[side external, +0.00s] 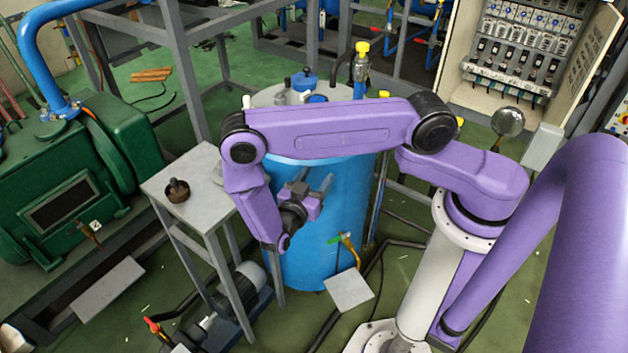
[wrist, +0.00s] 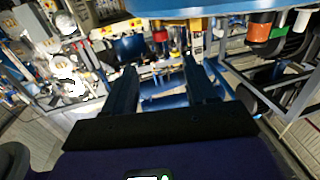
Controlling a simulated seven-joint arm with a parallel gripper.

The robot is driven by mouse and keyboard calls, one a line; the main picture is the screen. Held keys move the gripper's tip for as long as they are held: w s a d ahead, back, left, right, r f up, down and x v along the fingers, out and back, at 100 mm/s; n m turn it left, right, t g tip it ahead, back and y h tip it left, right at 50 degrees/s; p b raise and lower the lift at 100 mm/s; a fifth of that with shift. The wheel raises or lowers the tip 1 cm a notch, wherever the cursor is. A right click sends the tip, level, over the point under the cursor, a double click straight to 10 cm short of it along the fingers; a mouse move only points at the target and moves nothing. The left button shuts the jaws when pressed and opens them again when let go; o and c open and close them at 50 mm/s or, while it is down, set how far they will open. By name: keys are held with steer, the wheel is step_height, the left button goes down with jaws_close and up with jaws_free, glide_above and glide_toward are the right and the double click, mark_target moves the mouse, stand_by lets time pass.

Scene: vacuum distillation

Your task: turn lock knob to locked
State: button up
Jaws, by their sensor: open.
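A dark, round knob-like piece (side external: 177,190) with a small upright stub sits on a grey stand (side external: 205,165) in the side view. I cannot tell for sure whether it is the lock knob, or which way it is turned. My gripper (side external: 316,180) is to the right of that stand, in front of the blue tank (side external: 345,215), with its fingers pointing up and right. In the wrist view my gripper (wrist: 158,72) shows two dark fingers spread apart with nothing between them. No knob is clear in the wrist view.
A green machine (side external: 75,190) stands at the left. Grey frame posts (side external: 185,75) rise behind the stand. An open electrical cabinet (side external: 525,60) is at the back right.

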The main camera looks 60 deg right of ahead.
steer(key=shift+a, duration=0.35)
steer(key=s+d+n+t+y, duration=0.3)
steer(key=s+n+t, duration=0.2)
steer(key=s+t, duration=0.1)
steer(key=x, duration=0.5)
steer(key=r+x, duration=0.1)
steer(key=x, duration=1.1)
steer(key=shift+r, duration=0.25)
steer(key=c, duration=0.9)
